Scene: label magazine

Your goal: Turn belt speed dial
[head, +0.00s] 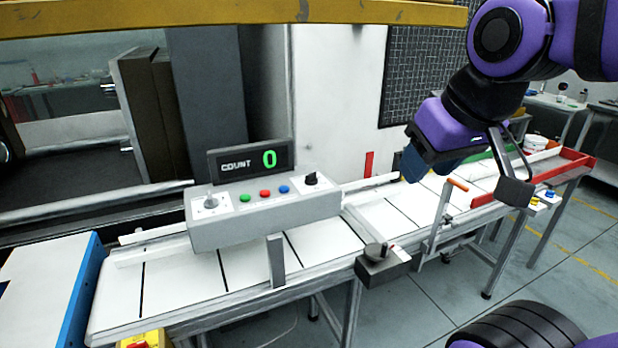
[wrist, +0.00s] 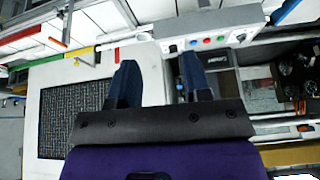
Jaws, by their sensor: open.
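A grey control box (head: 262,212) stands over the belt in the head view. It has a silver knob (head: 210,200) at its left, green, red and blue buttons, and a black knob (head: 311,179) at its right. Another dark knob (head: 376,250) sits on a small dark box at the belt's front edge. I cannot read which one is the belt speed dial. My gripper (head: 413,164) is open and empty, above the belt and right of the control box. In the wrist view, the control box (wrist: 212,28) lies beyond the open fingers (wrist: 158,64).
A display (head: 251,159) reading "COUNT 0" stands behind the box. The white belt (head: 325,240) runs beneath. An orange-tipped crank (head: 457,184) rises at the front edge, and a red rail (head: 565,154) bounds the right end. A yellow beam (head: 230,17) crosses the top.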

